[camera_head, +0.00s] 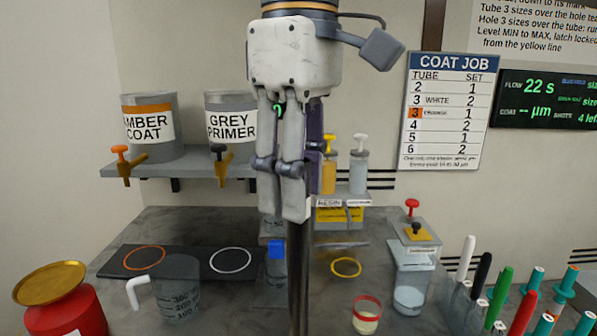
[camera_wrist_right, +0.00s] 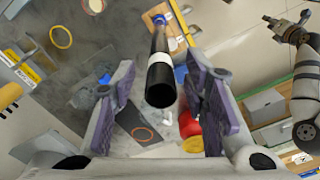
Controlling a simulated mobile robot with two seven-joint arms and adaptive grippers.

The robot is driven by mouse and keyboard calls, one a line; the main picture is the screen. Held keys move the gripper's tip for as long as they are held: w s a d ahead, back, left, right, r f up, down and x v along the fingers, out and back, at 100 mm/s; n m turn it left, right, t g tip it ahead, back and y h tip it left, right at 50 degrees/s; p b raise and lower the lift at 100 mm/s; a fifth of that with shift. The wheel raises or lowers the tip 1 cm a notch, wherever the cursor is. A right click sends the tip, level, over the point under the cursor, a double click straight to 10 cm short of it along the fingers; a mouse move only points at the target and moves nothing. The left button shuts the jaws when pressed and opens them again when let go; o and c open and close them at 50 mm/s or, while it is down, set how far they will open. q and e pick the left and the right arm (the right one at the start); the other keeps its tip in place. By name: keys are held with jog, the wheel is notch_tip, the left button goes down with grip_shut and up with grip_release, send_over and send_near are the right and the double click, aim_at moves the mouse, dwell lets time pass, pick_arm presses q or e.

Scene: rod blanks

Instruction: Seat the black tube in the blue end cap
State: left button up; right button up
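The black tube (camera_head: 300,270) stands roughly upright below my right gripper (camera_head: 292,208) in the head view; its top is hidden behind the fingers. In the right wrist view the black tube (camera_wrist_right: 161,78), with a white band, has its near end between the two spread fingers (camera_wrist_right: 164,88). Gaps show on both sides. A blue part, apparently the end cap (camera_wrist_right: 160,19), shows at the tube's far end by a tan block; I cannot tell how they fit. My left gripper (camera_wrist_right: 286,27) is seen only in the wrist view, away from the tube, with fingers apart.
A red can (camera_head: 66,312) is at left. Several coloured rods stand at right. Paint pots (camera_head: 150,128) sit on a shelf behind.

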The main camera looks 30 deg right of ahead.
notch_tip(320, 180, up, 8)
jog(key=shift+f, duration=0.25)
dwell(0.6)
